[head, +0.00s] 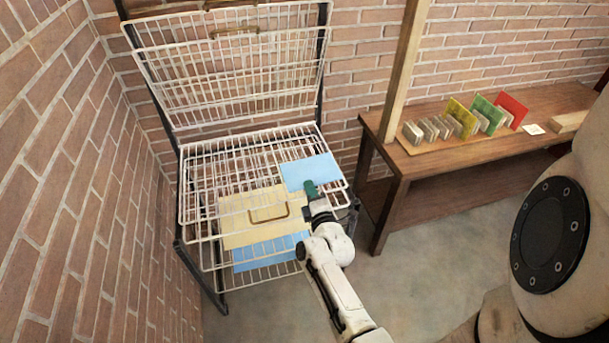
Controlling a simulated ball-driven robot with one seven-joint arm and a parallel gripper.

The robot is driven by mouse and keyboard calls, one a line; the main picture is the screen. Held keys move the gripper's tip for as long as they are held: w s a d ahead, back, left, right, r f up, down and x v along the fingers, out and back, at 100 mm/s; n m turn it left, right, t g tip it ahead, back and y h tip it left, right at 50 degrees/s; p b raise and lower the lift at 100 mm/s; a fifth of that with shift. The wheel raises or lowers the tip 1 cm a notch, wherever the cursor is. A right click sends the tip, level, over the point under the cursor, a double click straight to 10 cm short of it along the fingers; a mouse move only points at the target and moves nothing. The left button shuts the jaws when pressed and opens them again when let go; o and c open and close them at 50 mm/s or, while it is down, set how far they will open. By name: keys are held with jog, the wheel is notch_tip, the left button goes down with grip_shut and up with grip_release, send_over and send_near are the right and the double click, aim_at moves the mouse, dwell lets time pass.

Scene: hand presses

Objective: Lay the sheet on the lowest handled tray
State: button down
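A light blue sheet (311,171) is over the right part of the upper flat wire tray (186,178) of a drying rack. My gripper (311,188), with green fingers, meets the near edge of this sheet and appears shut on it. I cannot tell whether the sheet touches the wires. A yellow sheet (237,228) lies lower in the rack, beside a brass handle (268,214) at the front. Another blue sheet (264,253) lies below the yellow one, partly hidden by it and the wires.
Further wire trays (232,85) with brass handles are tilted up at the back. Brick walls stand behind and left. A wooden bench (455,163) at right holds a rack of coloured cards (487,116). A wooden post (404,70) rises beside it. Grey floor is clear in front.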

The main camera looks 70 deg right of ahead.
notch_tip(320, 180, down, 7)
jog(key=b, duration=0.6)
jog(key=shift+w+d, duration=0.2)
